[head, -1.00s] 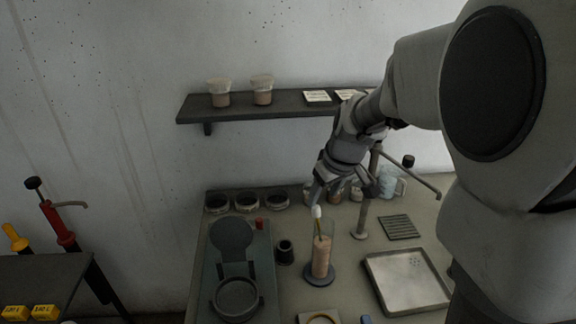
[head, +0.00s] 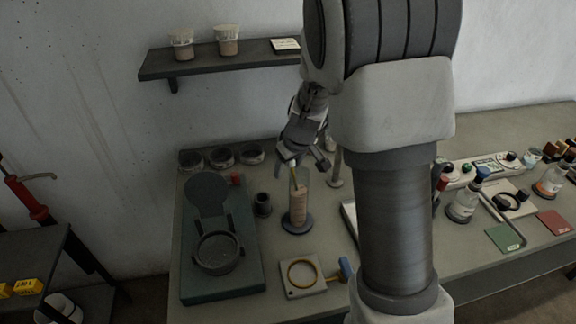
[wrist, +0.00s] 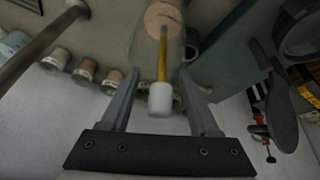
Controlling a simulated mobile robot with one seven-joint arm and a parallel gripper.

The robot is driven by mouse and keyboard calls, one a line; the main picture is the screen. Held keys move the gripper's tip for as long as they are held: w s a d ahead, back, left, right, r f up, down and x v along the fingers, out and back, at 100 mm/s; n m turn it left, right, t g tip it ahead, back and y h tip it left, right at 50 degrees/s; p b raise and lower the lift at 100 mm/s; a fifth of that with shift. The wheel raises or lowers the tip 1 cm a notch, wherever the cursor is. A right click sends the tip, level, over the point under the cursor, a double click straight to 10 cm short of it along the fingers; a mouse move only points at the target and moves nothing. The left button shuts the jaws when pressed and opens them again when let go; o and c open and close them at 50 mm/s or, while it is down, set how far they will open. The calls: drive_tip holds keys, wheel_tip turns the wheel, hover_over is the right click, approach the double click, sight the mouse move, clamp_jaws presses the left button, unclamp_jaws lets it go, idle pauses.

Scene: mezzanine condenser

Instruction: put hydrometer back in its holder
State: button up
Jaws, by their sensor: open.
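The hydrometer, with a yellow stem (head: 295,178) and a white cap (wrist: 160,100), stands in a clear cylinder (head: 299,205) of brownish liquid on a dark round base. My gripper (head: 306,160) is open at the top of the stem. In the wrist view the white cap lies between the spread fingers of my gripper (wrist: 158,85), with a gap on each side. The cap is hard to make out in the head view. A small dark upright cup (head: 262,204) stands left of the cylinder; I cannot tell whether it is the holder.
A green-grey base with a round dark dish (head: 217,252) lies to the left. A pale block with a yellow ring (head: 301,273) is in front. Bottles and small instruments fill the right side, partly behind my arm.

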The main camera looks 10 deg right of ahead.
drive_tip(key=shift+c, duration=0.2)
clamp_jaws()
drive_tip(key=shift+r, duration=0.1)
wheel_tip(320, 180, up, 17)
drive_tip(key=p, duration=1)
idle(1.2)
